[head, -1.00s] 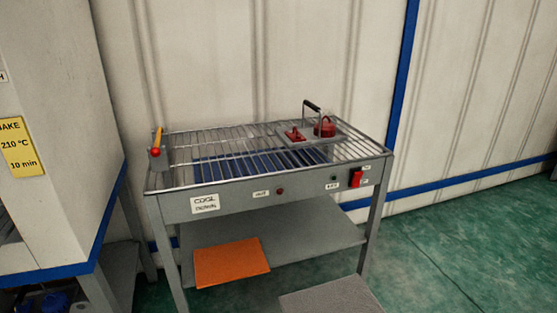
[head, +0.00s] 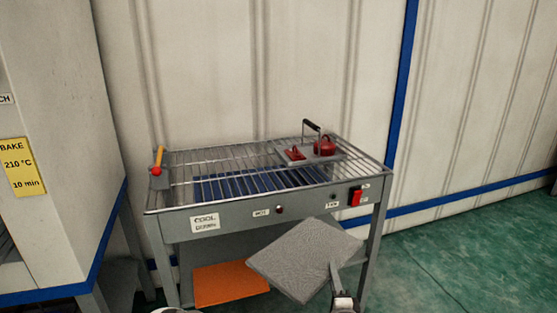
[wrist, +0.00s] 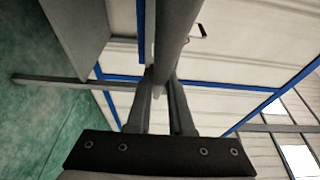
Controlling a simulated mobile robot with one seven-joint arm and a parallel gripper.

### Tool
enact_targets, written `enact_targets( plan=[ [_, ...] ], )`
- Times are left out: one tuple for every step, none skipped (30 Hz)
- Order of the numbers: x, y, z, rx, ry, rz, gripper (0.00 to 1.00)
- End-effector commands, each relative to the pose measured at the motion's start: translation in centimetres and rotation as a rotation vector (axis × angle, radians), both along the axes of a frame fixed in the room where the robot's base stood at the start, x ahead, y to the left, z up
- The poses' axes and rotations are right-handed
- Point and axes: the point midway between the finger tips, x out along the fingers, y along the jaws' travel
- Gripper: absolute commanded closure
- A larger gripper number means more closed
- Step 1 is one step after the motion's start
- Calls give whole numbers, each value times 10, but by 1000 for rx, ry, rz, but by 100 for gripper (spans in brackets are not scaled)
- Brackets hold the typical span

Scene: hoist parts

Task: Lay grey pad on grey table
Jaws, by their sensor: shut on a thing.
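The grey pad (head: 300,256) is a flat square in the head view, tilted and held in front of the table's right half. My gripper (head: 341,290) is shut on the pad's near right edge. In the wrist view the pad (wrist: 172,38) shows nearly edge-on between the two fingers (wrist: 160,92). The grey table (head: 180,222) has a wire-rack top, a front panel marked "COOL DOWN" and a lower shelf. The pad appears lower than the rack and covers part of the shelf and front right leg. I cannot tell its exact gap from the table.
A plate with red parts and a black handle (head: 316,148) sits at the back right. An orange pad (head: 230,282) lies on the lower shelf. The rack's middle is clear. A cabinet (head: 55,150) stands left.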

Motion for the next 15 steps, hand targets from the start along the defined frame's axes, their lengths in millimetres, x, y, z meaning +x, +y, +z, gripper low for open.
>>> enact_targets(
  plan=[
    [-4,0,17,1,-2,0,100],
    [-6,1,20,2,-2,0,100],
    [-9,1,25,2,-1,0,100],
    [-11,0,30,3,-1,-1,100],
    [-14,0,34,4,-1,-2,100],
    [-17,1,39,5,0,-2,100],
    [-20,1,44,5,-1,-1,100],
    [-23,1,49,6,-2,-1,100],
    [-27,1,56,8,-1,-1,100],
    [-30,1,61,7,0,-2,100],
    [-33,1,66,7,-1,-3,100],
    [-37,1,73,7,-1,-3,100],
    [-40,1,78,7,-1,-2,100],
    [-43,1,83,7,-1,-2,100],
    [-47,1,90,6,-2,-3,100]
  ],
)
